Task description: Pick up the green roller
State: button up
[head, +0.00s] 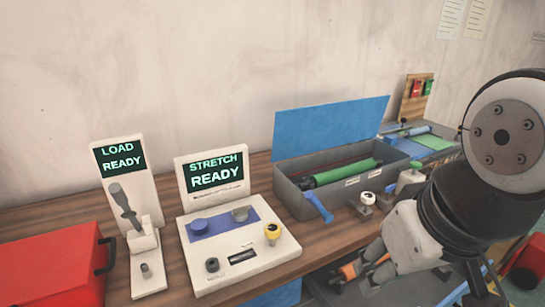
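The green roller (346,172) lies lengthwise in an open grey box (292,197) on the wooden bench. It has a dark end piece at its left end. The box's blue lid (330,127) stands raised behind it. My gripper (366,268) is at the lower right, in front of the bench edge, lower in the picture than the box and apart from the roller. Its fingers are small and partly cut by clutter behind them, so I cannot tell how far apart they are.
A white panel (240,265) reading "STRETCH READY" and a lever stand (148,275) reading "LOAD READY" stand left of the box. A red box (50,265) is at far left. A blue handle (318,206) and a white-topped knob (368,198) are at the box's front.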

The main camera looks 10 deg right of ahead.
aim_at(322, 179)
jog(key=l+u, duration=0.25)
jog(key=u, duration=0.2)
jog(key=i+l+u, duration=0.1)
jog(key=l+u, duration=0.2)
jog(key=u, duration=0.2)
jog(key=l+u, duration=0.15)
jog(key=l, duration=0.3)
jog(key=k+l+u, duration=0.15)
jog(key=l, duration=0.3)
jog(key=l+u, duration=0.1)
jog(key=l, duration=0.35)
jog(key=k+l+u, duration=0.15)
jog(key=l, duration=0.3)
jog(key=l+u, duration=0.15)
jog(key=l, duration=1.3)
jog(key=k+l, duration=0.15)
jog(key=l, duration=0.85)
